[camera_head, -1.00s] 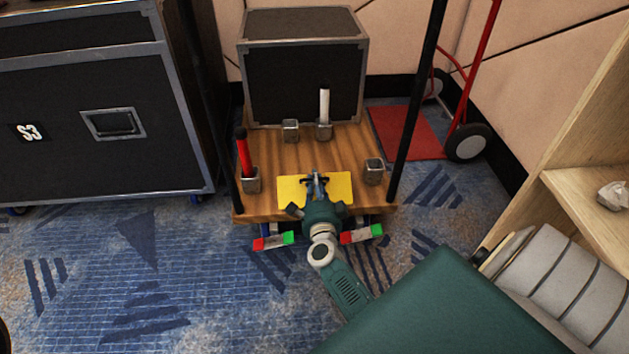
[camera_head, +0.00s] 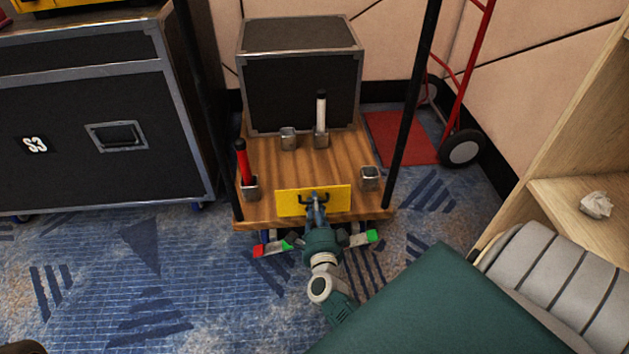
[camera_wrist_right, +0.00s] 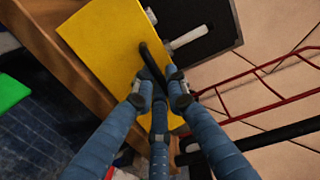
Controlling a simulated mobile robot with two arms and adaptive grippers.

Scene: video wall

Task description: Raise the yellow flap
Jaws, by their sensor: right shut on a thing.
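The yellow flap (camera_head: 288,203) is at the front edge of the wooden platform (camera_head: 262,169). It appears tilted up from the platform, with its face towards me. A black bar handle (camera_wrist_right: 150,62) crosses the flap in the right wrist view, where the flap (camera_wrist_right: 105,45) also shows large. My right gripper (camera_head: 315,201) is shut on the handle at the middle of the flap. The flap's hinge is not clear to see. My left gripper is not in view.
Red-and-green bars (camera_head: 272,248) stick out below the platform's front. Metal cups (camera_head: 370,178) stand on the platform, one with a red stick (camera_head: 242,160), one with a white stick (camera_head: 321,112). Black posts (camera_head: 411,110) flank it. A black case (camera_head: 302,88) stands behind.

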